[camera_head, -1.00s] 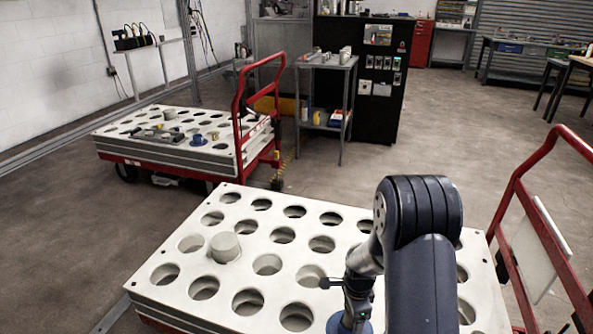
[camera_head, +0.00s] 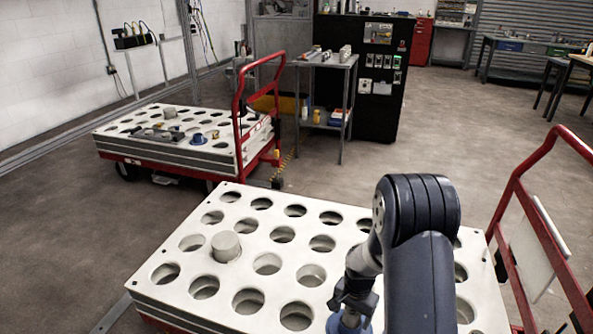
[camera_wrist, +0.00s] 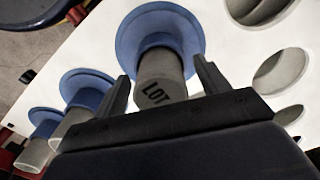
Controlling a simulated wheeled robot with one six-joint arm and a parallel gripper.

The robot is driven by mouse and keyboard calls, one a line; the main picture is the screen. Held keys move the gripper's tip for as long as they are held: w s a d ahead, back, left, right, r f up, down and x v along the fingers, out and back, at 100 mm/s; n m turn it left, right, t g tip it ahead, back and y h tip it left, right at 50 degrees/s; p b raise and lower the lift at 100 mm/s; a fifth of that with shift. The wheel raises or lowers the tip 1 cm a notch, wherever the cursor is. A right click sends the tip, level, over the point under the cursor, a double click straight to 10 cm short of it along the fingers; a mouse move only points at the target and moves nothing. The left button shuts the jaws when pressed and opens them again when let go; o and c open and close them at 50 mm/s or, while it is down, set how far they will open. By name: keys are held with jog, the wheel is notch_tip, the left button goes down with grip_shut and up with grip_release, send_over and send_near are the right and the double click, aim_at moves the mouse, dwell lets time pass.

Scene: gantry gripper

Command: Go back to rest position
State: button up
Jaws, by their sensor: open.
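My gripper (camera_head: 352,292) is low over the near cart's right part in the head view, partly hidden by my arm. In the wrist view my gripper (camera_wrist: 162,72) is open, with one finger on each side of a grey part with a wide blue flange (camera_wrist: 160,32) marked "LOT". I cannot tell whether the fingers touch it. Two more blue-flanged grey parts (camera_wrist: 88,88) (camera_wrist: 44,122) stand to the left in the wrist view. Some blue (camera_head: 347,324) shows below my gripper in the head view.
The near cart's white holed top (camera_head: 215,255) holds a grey cylinder (camera_head: 226,246). Its red handle (camera_head: 522,190) rises at right. A second cart (camera_head: 112,140) with small parts, a shelf trolley (camera_head: 325,95) and a black cabinet (camera_head: 375,100) stand behind. Floor between them is clear.

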jog(key=n, duration=0.4)
jog(key=shift+n, duration=0.3)
dwell(0.4)
